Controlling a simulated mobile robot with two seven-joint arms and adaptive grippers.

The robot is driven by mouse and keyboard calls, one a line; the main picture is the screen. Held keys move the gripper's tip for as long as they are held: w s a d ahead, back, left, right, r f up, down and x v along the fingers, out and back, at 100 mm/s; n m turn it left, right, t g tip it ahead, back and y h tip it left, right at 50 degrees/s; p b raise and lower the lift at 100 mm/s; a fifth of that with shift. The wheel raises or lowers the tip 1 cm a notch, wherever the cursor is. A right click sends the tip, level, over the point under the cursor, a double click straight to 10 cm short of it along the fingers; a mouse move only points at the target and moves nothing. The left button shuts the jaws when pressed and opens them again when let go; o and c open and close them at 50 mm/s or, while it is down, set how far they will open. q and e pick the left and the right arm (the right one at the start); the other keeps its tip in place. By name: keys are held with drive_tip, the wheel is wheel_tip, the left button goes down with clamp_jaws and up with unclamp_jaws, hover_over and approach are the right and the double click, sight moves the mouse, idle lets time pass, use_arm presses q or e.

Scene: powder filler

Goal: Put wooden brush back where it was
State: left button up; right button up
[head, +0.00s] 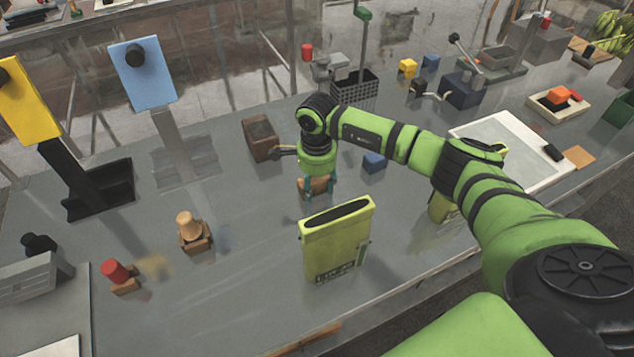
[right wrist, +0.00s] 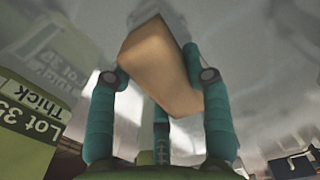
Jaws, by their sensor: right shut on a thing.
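My right gripper (head: 318,187) is shut on a tan wooden piece, which looks like the wooden brush (head: 312,189). In the right wrist view the brush (right wrist: 160,62) sits between the teal fingers (right wrist: 163,78) as a plain tilted wooden block; no bristles can be made out. The gripper points down over the grey table, behind the yellow-green box (head: 335,245). Whether the brush touches the table cannot be told. My left gripper is not in view.
A brown wooden box (head: 261,138) stands left of the gripper and a blue block (head: 375,162) right of it. A wooden knobbed piece (head: 190,228) and red-topped piece (head: 117,273) stand at left. A white tray (head: 522,138) lies right. Bare table shows left of the yellow-green box.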

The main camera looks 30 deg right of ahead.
sight(317, 180)
drive_tip(key=shift+f, duration=0.15)
drive_tip(key=o, duration=1.2)
drive_tip(key=shift+c, duration=0.2)
drive_tip(key=shift+r, duration=0.35)
wheel_tip(317, 180, up, 11)
drive_tip(key=b, duration=0.4)
drive_tip(key=shift+f, duration=0.15)
drive_tip(key=shift+r, duration=0.55)
